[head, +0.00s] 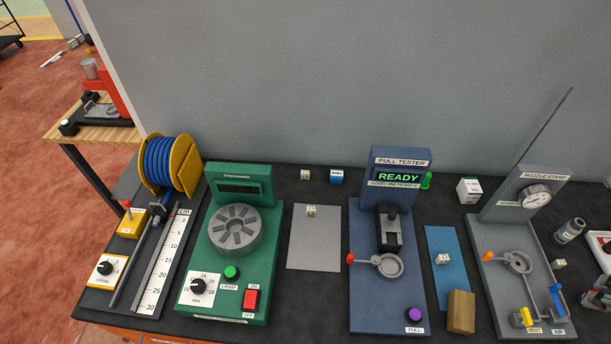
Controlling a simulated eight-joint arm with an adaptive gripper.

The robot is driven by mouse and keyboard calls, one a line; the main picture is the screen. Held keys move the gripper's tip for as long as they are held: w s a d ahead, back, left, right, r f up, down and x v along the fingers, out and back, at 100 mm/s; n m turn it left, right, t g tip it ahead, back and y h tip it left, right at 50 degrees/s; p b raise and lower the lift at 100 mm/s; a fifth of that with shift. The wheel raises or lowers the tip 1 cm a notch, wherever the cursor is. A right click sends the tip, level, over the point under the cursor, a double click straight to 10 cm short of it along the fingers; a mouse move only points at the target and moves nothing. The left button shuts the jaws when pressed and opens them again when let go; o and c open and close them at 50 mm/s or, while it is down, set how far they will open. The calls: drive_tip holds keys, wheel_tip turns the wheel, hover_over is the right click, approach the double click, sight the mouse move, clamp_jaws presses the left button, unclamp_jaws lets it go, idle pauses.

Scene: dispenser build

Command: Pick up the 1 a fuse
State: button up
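I cannot pick out the 1 A fuse for certain in the head view. Several small pale labelled pieces could be it, but their print is too small to read. One piece (311,211) is on the grey mat (314,250), and another (305,174) is behind that mat. A blue-and-white piece (336,177) is beside the latter. One more pale piece (442,259) is on the blue mat (447,280), and another (559,264) is right of the nozzle stand. My gripper is not in view.
A green crimping station (260,275), a blue pull tester (370,300) reading READY and a grey nozzle stand (500,290) occupy the dark bench. A wooden block (461,312) is by the blue mat. A blue cable spool (158,162) is at left; a grey wall rises behind.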

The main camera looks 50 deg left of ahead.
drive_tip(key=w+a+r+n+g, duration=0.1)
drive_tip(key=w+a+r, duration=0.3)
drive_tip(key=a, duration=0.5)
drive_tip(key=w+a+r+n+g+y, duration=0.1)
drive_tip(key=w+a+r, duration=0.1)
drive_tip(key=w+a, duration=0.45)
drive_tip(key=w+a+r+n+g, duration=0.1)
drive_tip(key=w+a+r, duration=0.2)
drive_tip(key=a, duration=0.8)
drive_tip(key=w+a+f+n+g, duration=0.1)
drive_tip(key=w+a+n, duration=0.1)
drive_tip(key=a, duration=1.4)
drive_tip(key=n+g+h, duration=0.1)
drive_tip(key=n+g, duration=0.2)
hover_over(305, 172)
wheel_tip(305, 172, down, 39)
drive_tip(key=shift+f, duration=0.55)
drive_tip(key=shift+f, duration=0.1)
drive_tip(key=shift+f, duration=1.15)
